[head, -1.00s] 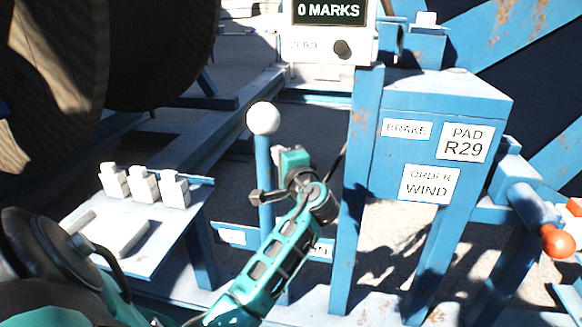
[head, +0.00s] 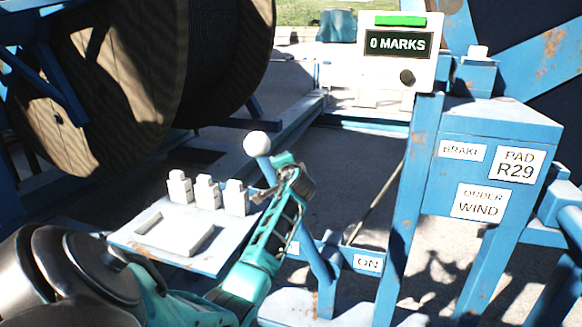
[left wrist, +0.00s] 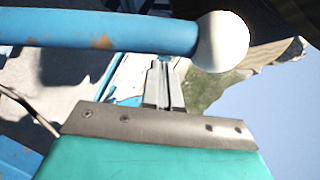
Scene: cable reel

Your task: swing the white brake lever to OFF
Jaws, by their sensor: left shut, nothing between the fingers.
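The brake lever is a blue bar with a white ball knob (head: 257,144); it leans to the left in the head view. An ON plate (head: 367,263) sits right of its lower part; another plate (head: 292,247) left of it is mostly hidden by my arm. My left gripper (head: 262,194) is shut and empty, close to the bar below the knob. In the left wrist view its closed fingers (left wrist: 164,84) point at the bar (left wrist: 110,32) close to the knob (left wrist: 221,41). I cannot tell whether they touch. My right gripper is not in view.
A tray (head: 150,252) with several white blocks stands left of the lever. A counter (head: 398,52) reads 0 MARKS. A large reel (head: 130,80) stands behind left.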

